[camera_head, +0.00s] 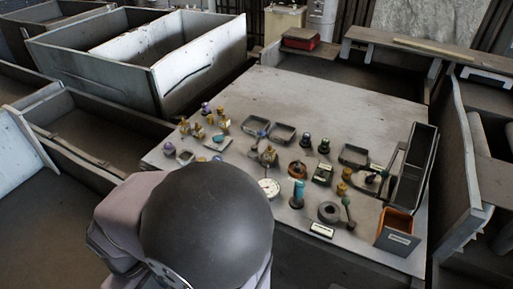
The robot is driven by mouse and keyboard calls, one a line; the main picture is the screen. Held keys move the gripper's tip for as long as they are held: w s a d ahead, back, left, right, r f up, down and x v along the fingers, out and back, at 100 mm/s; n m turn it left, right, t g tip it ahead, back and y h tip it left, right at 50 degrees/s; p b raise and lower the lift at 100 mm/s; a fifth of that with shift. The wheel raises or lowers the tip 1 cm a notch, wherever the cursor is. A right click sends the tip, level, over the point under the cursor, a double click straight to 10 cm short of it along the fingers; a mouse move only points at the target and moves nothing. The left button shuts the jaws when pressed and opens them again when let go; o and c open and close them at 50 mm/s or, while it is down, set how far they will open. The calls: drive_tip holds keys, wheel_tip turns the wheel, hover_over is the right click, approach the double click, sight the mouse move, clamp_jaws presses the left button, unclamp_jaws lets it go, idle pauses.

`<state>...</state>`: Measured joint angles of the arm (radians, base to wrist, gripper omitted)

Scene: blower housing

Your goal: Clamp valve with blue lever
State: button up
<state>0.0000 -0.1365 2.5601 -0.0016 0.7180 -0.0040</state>
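Several small brass fittings lie on the grey table. A brass valve-like part (268,157) stands near the table's middle. A small blue piece (262,134) shows just above it, beside a small dark tray; I cannot tell whether it is a lever on that valve. More brass parts (198,131) stand at the table's left, near a teal piece (218,137). A dark cylinder with a teal top (298,193) stands nearer the front. My arm fills the lower foreground; my gripper does not show, and part of the table's front left is hidden.
The table (330,95) is bare toward its back. A white dial gauge (269,187), a dark ring (329,212), an orange bin (397,230) and a tall dark open box (415,165) stand front and right. Large metal bins (200,60) flank the left.

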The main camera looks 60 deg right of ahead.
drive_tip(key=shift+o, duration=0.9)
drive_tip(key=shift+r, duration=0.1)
